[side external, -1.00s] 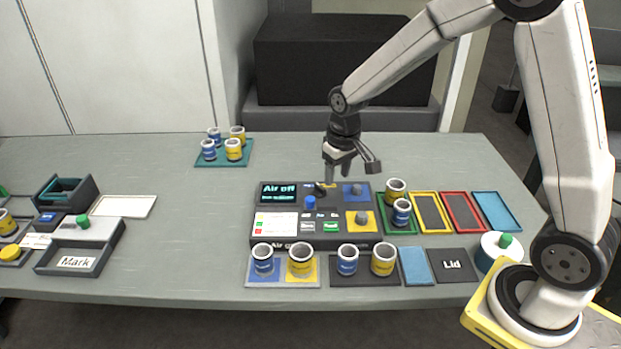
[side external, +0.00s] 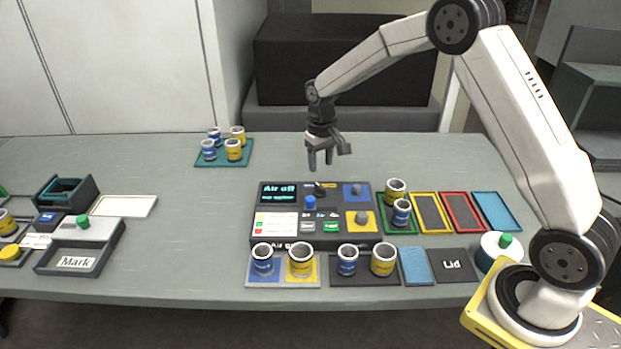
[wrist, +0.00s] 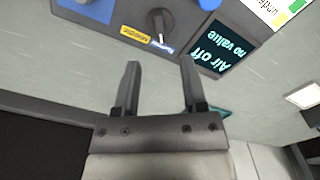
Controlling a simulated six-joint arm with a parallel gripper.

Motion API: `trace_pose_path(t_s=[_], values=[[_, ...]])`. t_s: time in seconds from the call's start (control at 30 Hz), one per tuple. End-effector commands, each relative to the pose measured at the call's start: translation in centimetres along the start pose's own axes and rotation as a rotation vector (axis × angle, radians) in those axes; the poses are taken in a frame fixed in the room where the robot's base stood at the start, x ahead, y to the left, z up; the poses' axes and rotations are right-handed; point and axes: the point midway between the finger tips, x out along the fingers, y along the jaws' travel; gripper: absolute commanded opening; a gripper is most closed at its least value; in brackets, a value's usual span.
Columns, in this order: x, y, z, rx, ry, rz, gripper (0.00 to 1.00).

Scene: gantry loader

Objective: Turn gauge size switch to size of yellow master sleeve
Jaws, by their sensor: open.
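The gauge box (side external: 262,228) stands mid-table, its screen (side external: 279,192) reading "Air off". The black size switch (side external: 320,188) is at its back edge and also shows in the wrist view (wrist: 160,20). There its white pointer mark is directed toward the blue label (wrist: 164,47), beside the yellow label (wrist: 135,35). A yellow sleeve (side external: 301,264) stands upright on the yellow half of a front plate, beside a blue sleeve (side external: 263,263); I cannot read which is master. My gripper (side external: 320,168) is open and empty, above and behind the box, apart from the switch (wrist: 160,75).
A blue knob (side external: 310,203) and two grey knobs (side external: 356,189) (side external: 362,218) rise from the box. More sleeves stand in a dark tray (side external: 364,280), a green tray (side external: 400,227) and a teal tray (side external: 223,163).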

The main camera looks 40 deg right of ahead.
Motion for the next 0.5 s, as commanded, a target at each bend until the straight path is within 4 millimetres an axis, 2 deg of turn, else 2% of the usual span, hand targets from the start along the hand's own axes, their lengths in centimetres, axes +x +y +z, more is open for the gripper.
trace_pose_path(t_s=[0.5], values=[[5.8,0.0,0.1,-0.001,-0.002,0.0,0.54]])
